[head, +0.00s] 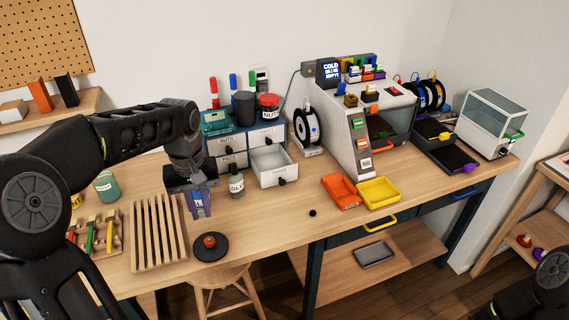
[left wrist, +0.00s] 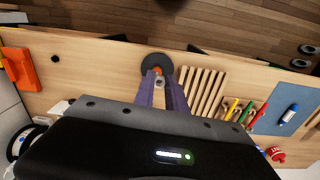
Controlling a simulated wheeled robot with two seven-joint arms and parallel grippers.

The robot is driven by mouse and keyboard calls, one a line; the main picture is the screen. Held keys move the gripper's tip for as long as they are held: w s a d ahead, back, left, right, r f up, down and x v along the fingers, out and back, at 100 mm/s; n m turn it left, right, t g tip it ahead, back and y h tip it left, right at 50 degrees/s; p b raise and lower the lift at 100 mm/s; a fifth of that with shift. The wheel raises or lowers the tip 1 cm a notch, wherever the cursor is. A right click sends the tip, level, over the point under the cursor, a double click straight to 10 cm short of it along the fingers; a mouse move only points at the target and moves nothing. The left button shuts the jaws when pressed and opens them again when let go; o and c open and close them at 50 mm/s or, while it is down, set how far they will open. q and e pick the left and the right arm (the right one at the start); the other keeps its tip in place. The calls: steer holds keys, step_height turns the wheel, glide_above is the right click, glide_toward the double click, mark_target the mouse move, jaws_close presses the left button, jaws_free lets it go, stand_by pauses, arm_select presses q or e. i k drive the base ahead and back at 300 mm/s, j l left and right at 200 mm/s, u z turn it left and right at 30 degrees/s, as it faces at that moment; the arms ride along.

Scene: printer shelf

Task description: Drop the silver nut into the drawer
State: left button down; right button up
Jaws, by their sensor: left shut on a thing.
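My left gripper (head: 199,208) hangs over the table, fingers pointing down, left of the open drawer. In the left wrist view its purple fingers (left wrist: 160,88) are shut on a small grey thing that looks like the silver nut (left wrist: 159,83); fingers hide the nut in the head view. The drawer (head: 272,165) is white, pulled out of the small cabinet (head: 240,138) at its lower right, and its inside looks empty. The gripper is apart from the drawer and lower than the cabinet top. My right gripper is outside the views.
A black disc with a red knob (head: 210,247) and a slatted wooden rack (head: 158,235) lie in front. Orange (head: 341,191) and yellow (head: 379,193) trays sit right. The table before the drawer is mostly clear.

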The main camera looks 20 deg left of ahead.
mark_target(273, 164)
steer(key=i, duration=1.4)
